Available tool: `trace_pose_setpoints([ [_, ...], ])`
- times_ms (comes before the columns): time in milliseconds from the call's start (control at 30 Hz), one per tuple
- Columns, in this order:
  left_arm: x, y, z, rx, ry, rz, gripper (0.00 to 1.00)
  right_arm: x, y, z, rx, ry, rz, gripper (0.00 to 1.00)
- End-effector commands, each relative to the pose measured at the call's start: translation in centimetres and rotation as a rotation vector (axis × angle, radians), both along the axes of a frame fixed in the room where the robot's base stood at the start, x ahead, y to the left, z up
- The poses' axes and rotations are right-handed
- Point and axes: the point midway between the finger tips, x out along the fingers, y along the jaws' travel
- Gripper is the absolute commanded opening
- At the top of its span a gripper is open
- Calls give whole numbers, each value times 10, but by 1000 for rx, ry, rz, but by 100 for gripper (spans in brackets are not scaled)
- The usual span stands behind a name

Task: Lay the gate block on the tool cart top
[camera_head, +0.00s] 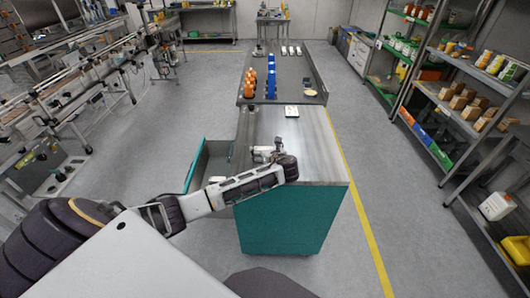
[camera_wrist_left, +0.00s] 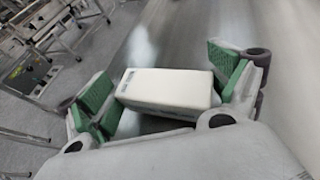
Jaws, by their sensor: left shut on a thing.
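The gate block (camera_wrist_left: 168,88) is a white box-shaped piece, seen in the left wrist view between two green-padded fingers. My left gripper (camera_wrist_left: 170,92) is shut on it. In the head view my left gripper (camera_head: 264,152) is over the near left part of the grey metal top of the teal tool cart (camera_head: 310,150). The block is too small and too covered by the gripper to make out clearly there. I cannot tell whether it touches the top. My right gripper is not in view.
An open teal drawer (camera_head: 194,166) juts out at the cart's left. A small white item (camera_head: 291,111) lies farther back on the top. Orange bottles (camera_head: 249,82) and blue ones (camera_head: 271,82) stand behind, on a raised surface. The top's right side is bare.

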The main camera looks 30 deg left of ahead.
Motion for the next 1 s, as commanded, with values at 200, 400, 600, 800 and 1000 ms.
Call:
trace_pose_setpoints([
  [200, 0, 0, -12, 1, -1, -1, 66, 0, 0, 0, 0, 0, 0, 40],
  [400, 0, 0, -12, 1, -1, -1, 65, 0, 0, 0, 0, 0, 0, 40],
  [600, 0, 0, -14, 0, 0, -1, 93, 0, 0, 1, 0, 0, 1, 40],
  [800, 0, 0, -14, 0, 0, -1, 100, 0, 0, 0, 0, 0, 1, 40],
  [1000, 0, 0, -14, 1, -1, 0, 100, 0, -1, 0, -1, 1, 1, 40],
])
